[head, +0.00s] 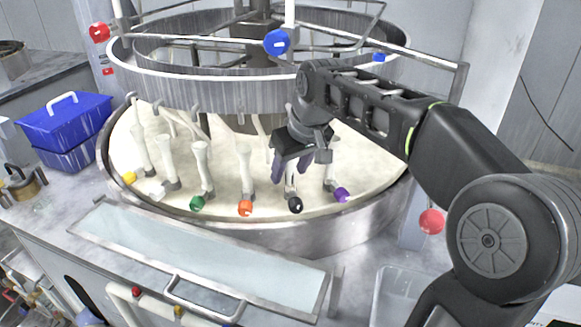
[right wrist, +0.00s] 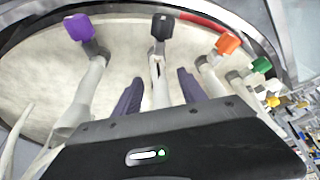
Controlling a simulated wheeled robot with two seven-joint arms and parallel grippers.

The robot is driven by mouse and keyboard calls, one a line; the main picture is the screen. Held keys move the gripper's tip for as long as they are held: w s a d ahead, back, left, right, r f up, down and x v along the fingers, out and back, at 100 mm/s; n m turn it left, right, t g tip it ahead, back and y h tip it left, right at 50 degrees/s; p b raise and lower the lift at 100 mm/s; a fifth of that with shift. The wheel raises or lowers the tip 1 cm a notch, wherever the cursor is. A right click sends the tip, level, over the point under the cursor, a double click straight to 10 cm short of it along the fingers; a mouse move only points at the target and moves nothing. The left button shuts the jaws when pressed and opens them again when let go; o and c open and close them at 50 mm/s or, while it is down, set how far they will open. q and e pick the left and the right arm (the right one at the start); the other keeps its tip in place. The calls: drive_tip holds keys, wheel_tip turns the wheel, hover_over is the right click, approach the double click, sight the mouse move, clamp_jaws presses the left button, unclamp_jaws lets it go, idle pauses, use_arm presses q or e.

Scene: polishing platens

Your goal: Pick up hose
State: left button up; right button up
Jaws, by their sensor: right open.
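Several pale hoses with coloured ends stand over the cream platen (head: 225,175). The black-ended hose (head: 294,204) is at the front, right of centre, and its black end (right wrist: 162,27) also shows in the right wrist view. My right gripper (head: 290,168) is open over this hose, which runs between its two purple fingers in the right wrist view. I cannot tell whether a finger touches it. The purple-ended hose (head: 341,194) stands to the right and the orange-ended hose (head: 245,207) to the left. My left gripper is not in view.
The platen's metal rim (head: 300,236) curves around the front. A grey ring (head: 180,88) with rails hangs above. A framed glass panel (head: 200,255) lies in front. A blue box (head: 65,125) stands at left, a clear bin (head: 398,290) at lower right.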

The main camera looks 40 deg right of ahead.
drive_tip(key=shift+c, duration=0.3)
clamp_jaws()
idle(0.5)
